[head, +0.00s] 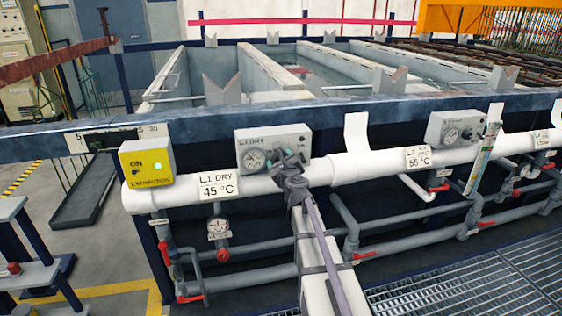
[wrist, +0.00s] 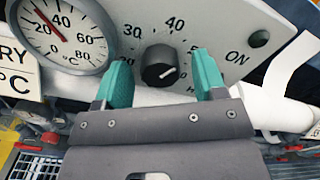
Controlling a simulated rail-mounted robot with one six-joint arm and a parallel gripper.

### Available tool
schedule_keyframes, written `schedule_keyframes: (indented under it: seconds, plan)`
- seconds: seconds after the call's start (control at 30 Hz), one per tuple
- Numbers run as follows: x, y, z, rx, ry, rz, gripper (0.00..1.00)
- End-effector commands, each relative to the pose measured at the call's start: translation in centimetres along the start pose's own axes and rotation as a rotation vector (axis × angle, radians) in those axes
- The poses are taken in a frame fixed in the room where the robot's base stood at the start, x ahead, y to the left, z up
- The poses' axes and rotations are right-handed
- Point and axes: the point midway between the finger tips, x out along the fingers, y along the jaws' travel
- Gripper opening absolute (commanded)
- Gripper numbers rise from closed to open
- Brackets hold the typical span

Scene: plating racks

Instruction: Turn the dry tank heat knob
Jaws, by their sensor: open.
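The dry tank heat knob is a small black dial with a white pointer line on a light grey control box (head: 297,137). In the wrist view the knob (wrist: 160,66) sits between and beyond my two teal fingertips, with the numbers 30 and 40 around it. The pointer line slants to the lower left and upper right. My gripper (wrist: 163,75) is open, with a finger on each side of the knob and no visible contact. In the head view my gripper (head: 287,160) is in front of the box and hides the knob.
A round dial gauge (wrist: 62,30) is left of the knob, and an ON lamp (wrist: 258,39) is to its right. An "L1 DRY 45 °C" label (head: 218,184) is on the white pipe (head: 165,197) below. A yellow extraction box (head: 147,164) is farther left.

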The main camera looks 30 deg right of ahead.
Motion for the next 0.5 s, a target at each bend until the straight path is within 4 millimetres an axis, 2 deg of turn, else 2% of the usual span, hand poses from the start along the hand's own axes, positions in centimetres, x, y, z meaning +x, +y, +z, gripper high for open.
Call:
schedule_keyframes:
  seconds: [0.27, 0.37, 0.5]
  plan:
    - [-0.8, 0.0, 0.0, 0.000, 0.000, 0.000, 0.64]
    - [-2.4, 0.0, 0.0, 0.000, 0.000, 0.000, 0.64]
    - [-5.9, 0.0, 0.0, 0.000, 0.000, -0.001, 0.64]
